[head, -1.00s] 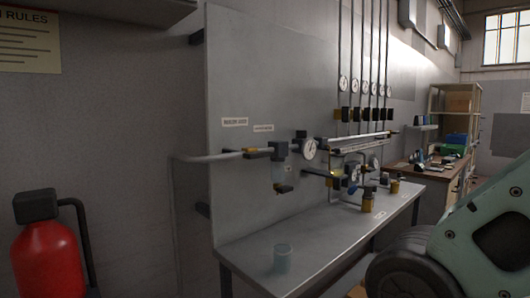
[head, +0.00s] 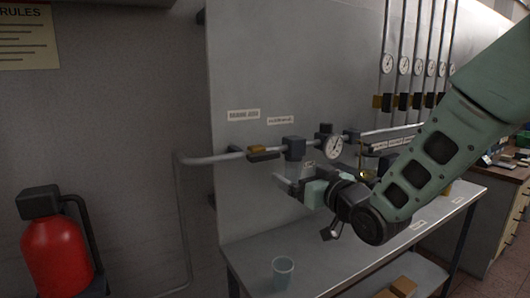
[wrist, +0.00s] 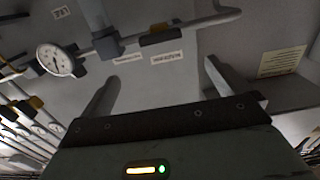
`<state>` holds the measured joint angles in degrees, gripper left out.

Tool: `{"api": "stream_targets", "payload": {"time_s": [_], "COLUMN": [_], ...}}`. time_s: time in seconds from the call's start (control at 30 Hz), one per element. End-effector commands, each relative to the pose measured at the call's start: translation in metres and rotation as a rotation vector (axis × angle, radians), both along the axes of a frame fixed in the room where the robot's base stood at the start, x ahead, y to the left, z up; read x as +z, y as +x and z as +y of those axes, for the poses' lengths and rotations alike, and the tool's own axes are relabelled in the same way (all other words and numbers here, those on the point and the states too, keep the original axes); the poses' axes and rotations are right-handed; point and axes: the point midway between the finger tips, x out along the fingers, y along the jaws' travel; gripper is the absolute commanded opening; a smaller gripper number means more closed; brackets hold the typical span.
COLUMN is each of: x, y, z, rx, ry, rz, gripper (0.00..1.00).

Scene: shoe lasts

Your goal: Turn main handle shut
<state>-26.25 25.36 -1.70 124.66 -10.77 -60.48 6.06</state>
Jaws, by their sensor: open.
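The main handle (head: 262,154) is a dark lever with a yellow part, on the grey pipe at the left of the wall panel. It appears to lie along the pipe. The wrist view shows the handle (wrist: 160,37) above and beyond the fingers. My gripper (head: 287,184) is below and right of the handle in the head view, apart from it. In the wrist view its two fingers (wrist: 156,82) are spread with nothing between them. A dark filter block (head: 294,148) and a round gauge (head: 334,147) sit on the same pipe, right of the handle.
A clear cup (head: 283,272) stands on the bench (head: 250,258) below my gripper. Labels (head: 244,114) are on the panel above the pipe. A red extinguisher (head: 57,258) stands at the left. More gauges and valves (head: 404,66) line the panel at right.

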Motion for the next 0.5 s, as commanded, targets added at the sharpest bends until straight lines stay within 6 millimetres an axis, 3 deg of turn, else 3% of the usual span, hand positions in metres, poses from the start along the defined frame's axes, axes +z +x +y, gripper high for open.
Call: {"api": "stream_targets", "payload": {"time_s": [0.17, 0.5], "x": [0.003, 0.004], "y": [0.019, 0.078], "z": [0.013, 0.053], "rx": [0.001, 0.001], "ry": [0.002, 0.001], "rz": [-0.003, -0.002], "gripper": [1.00, 1.00]}}
